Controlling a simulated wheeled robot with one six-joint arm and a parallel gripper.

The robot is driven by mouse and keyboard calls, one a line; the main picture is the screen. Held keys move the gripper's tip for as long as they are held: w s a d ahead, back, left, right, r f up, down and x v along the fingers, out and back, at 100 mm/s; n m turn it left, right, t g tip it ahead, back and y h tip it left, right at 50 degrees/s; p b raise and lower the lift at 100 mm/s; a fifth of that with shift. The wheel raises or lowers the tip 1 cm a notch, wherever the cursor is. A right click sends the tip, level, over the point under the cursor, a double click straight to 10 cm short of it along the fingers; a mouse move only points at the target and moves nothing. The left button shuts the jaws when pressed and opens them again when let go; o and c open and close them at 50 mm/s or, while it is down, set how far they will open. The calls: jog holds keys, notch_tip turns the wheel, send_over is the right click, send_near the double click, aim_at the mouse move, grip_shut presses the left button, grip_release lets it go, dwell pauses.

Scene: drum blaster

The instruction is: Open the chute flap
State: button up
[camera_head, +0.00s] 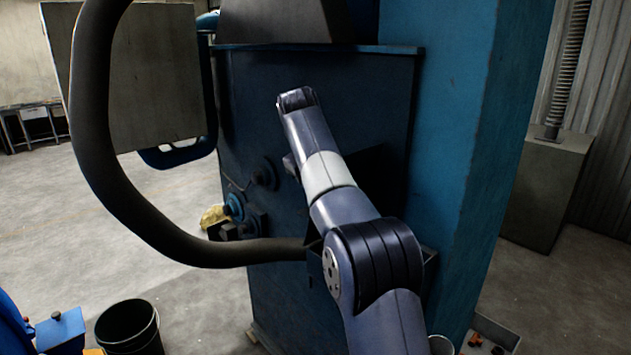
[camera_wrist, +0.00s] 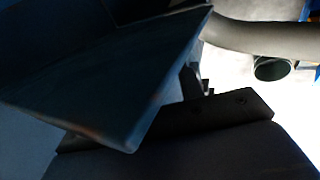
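A flat dark blue plate, which looks like the chute flap (camera_wrist: 110,80), fills much of the wrist view, tilted and very close. My gripper (camera_wrist: 195,85) shows only in part beside the plate's right edge, as a black bar and a dark finger-like piece. The plate hides the rest, so I cannot tell its opening or whether it touches the plate. In the head view my arm reaches up in front of the dark blue blaster cabinet (camera_head: 255,120). The arm covers most of the chute area, and the fingertips cannot be made out there.
A thick dark hose (camera_head: 87,130) loops left of the cabinet and joins its lower front. A black bucket (camera_head: 130,328) stands on the floor at lower left. A blue column (camera_head: 470,130) is close to my arm's right. Open floor lies to the left.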

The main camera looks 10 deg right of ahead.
jog(key=shift+o, duration=1.3)
jog(key=s+a+r+b, duration=0.2)
jog(key=s+a, duration=0.1)
jog(key=s, duration=0.3)
jog(key=s+a+r+b, duration=0.2)
jog(key=s+a+b, duration=0.1)
jog(key=s, duration=0.3)
jog(key=shift+a+r+b, duration=0.25)
jog(key=shift+a+b, duration=0.05)
jog(key=shift+a, duration=0.25)
